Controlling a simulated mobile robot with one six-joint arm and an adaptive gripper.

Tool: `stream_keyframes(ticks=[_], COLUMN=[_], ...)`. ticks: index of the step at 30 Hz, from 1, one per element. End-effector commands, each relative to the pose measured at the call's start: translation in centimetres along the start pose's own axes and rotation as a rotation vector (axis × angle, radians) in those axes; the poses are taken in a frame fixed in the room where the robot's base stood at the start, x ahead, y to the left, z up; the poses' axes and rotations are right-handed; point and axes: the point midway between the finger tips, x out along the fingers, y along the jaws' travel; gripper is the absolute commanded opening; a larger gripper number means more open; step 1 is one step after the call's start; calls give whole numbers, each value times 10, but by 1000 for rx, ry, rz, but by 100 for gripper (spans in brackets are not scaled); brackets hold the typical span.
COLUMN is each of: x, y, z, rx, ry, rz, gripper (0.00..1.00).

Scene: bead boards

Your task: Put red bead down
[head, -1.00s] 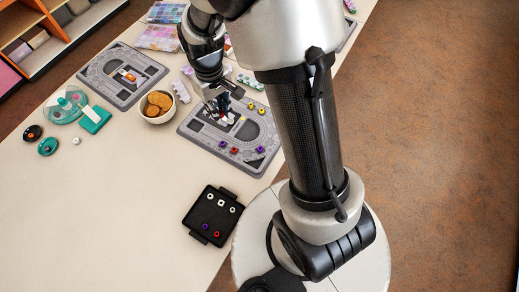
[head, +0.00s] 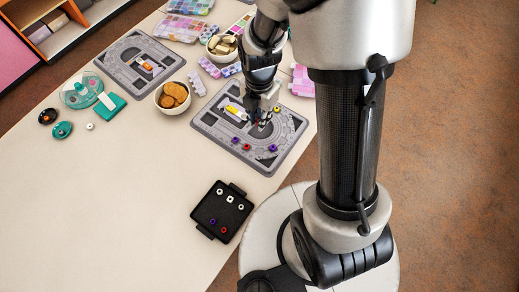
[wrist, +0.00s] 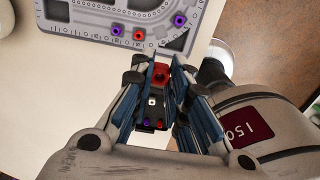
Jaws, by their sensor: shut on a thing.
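My gripper (head: 262,122) is shut on a red bead (wrist: 160,75), which shows between the fingertips in the wrist view; in the head view I cannot make the bead out. The gripper appears in front of the grey bead board (head: 207,128), and its height above the table is hard to tell. Another red bead (head: 247,146) sits on the board between two purple beads (head: 235,139) (head: 272,148). A black tray (head: 232,217) holds white beads, a purple bead (head: 212,221) and a red bead (head: 224,230). The tray shows partly between my fingers in the wrist view.
A bowl of biscuits (head: 160,97) stands left of the board. A second grey board (head: 122,69) and a teal tape dispenser (head: 110,105) lie farther left. Boxes and another bowl (head: 210,45) stand behind. The table's left front is clear.

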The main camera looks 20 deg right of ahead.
Motion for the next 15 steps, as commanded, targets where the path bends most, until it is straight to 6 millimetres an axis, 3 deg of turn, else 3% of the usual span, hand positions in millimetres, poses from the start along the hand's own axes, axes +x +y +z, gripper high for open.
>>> stream_keyframes(ticks=[15], x=[132], y=[-1], z=[-1], rx=[-5], ry=[3], rz=[-4], gripper=[9])
